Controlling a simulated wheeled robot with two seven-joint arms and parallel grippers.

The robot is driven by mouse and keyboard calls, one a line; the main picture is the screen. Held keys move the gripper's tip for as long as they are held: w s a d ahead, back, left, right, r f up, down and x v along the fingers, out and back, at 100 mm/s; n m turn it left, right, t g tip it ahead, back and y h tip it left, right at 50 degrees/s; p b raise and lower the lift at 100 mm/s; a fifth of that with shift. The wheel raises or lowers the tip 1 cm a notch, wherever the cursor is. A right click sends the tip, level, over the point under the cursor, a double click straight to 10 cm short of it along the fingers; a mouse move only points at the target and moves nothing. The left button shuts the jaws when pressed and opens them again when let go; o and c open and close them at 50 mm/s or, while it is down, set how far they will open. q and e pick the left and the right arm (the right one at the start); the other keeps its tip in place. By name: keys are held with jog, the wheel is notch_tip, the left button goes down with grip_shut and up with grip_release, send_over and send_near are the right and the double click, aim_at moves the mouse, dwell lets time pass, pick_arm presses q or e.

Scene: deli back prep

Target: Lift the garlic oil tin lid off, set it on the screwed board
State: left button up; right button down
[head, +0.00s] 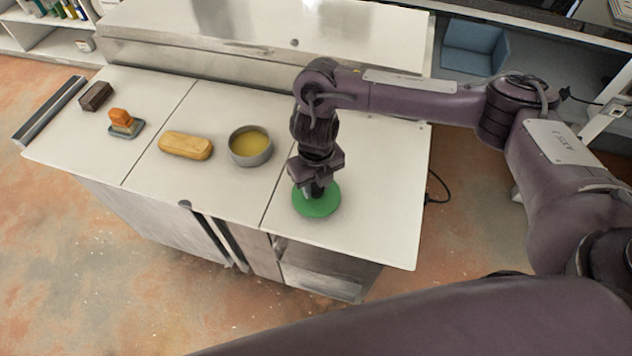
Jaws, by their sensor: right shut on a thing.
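The tin (250,159) is a round grey open container with yellow oil showing inside, standing near the middle of the white counter top. The lid is a flat green disc (316,209) at the right part of the counter, to the right of the tin and apart from it. My right gripper (315,190) points down and is shut on the middle of the lid; the fingertips are partly hidden. The white board (385,200) is the right panel of the top, under the lid. I cannot tell whether the lid touches it. My left gripper is out of view.
A bread loaf (185,145) lies left of the tin. Further left are an orange-topped item on a blue-grey base (124,124), a dark brown block (96,96) and a long dark bar (48,112). A steel raised cover (200,50) runs along the back. The right panel is otherwise clear.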

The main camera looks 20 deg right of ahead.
dwell(0.6)
jog(key=shift+f+b, duration=0.6)
dwell(0.3)
jog(key=c, duration=0.9)
grip_release()
jog(key=shift+r, duration=0.15)
jog(key=shift+r+p, duration=3.1)
jog(key=shift+r, duration=0.75)
